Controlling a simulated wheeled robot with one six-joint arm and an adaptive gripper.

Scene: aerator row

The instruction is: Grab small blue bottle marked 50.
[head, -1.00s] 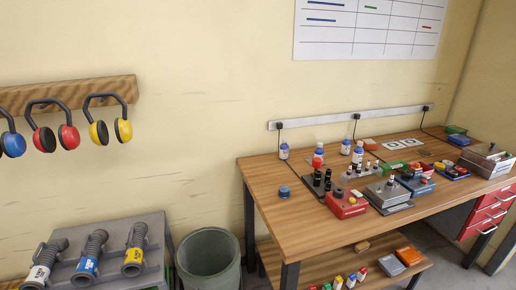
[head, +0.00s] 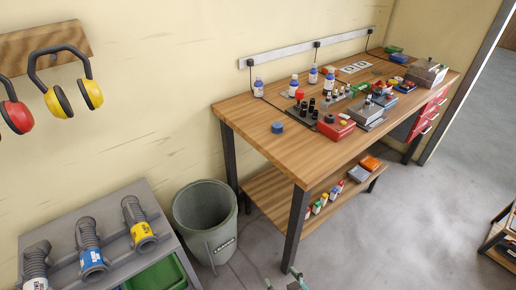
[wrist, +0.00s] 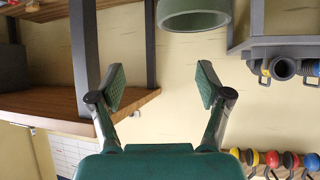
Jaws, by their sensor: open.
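Several small white bottles with coloured parts, red, green, yellow and possibly blue among them, stand in a row (head: 324,200) on the lower shelf of the bench in the head view. White bottles with blue caps (head: 258,88) stand on the bench top. No number can be read on any bottle, so I cannot tell which is marked 50. My gripper (wrist: 161,85) is open and empty in the wrist view. In the head view only its green fingertips (head: 282,279) show at the bottom edge, in front of the bench leg and apart from the bottles.
The wooden bench (head: 255,133) carries a blue round object (head: 277,127), a red box (head: 336,127) and other gear. Its front leg (head: 296,225) stands near my gripper. A grey-green bin (head: 205,215) and a hose rack (head: 60,225) are left. Floor at right is mostly clear.

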